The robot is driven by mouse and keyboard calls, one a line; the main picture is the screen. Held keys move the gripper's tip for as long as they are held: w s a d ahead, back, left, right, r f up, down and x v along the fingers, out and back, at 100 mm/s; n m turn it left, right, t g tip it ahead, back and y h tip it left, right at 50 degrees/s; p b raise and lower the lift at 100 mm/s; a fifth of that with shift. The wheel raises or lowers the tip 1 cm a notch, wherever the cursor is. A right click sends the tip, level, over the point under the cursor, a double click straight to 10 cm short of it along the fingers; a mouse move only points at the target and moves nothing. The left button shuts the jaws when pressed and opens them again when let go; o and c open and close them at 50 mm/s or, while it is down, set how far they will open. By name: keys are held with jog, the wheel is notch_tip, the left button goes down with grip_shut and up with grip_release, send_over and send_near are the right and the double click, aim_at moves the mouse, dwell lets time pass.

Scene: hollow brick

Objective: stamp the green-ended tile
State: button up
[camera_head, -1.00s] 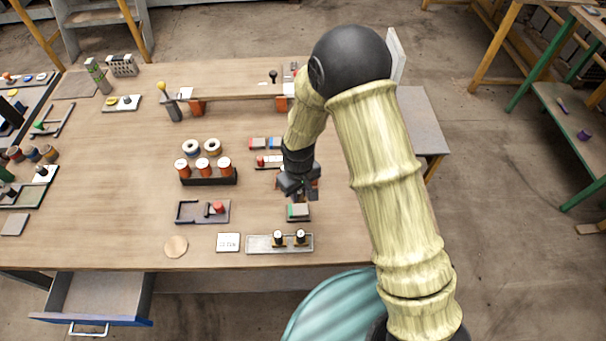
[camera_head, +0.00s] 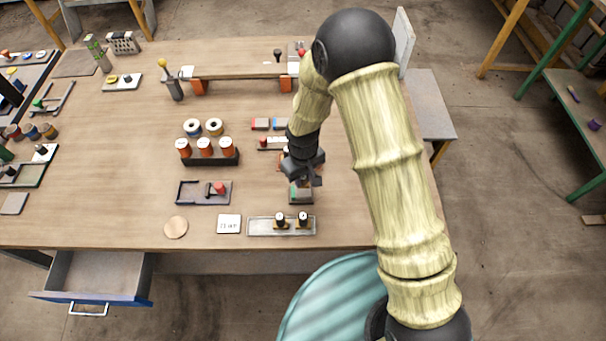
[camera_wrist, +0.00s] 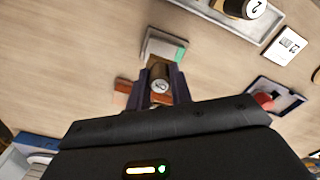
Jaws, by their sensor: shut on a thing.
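The green-ended tile (camera_head: 301,197) lies on the table, partly hidden by my gripper in the head view. In the wrist view the tile (camera_wrist: 162,47) is pale with a green end on its right, just beyond my fingertips. My gripper (camera_wrist: 163,82) is shut on a small dark round stamp (camera_wrist: 160,86) with a pale marked face. In the head view my gripper (camera_head: 308,180) hangs close to the tile's far edge. I cannot tell whether the stamp touches the tile.
A metal tray (camera_head: 256,228) with two brass-and-black stamps stands in front of the tile. A white lettered card (camera_head: 229,223) and a dark holder (camera_head: 190,199) with a red-topped piece are to the left. An orange-brown block (camera_wrist: 122,93) lies beside the fingers.

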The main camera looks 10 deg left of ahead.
jog(key=shift+f+b, duration=0.6)
jog(key=shift+f, duration=0.7)
jog(key=shift+f+b, duration=0.4)
jog(key=shift+f, duration=0.15)
dwell(1.4)
jog(key=shift+r+p, duration=2.5)
jog(key=shift+r, duration=1.1)
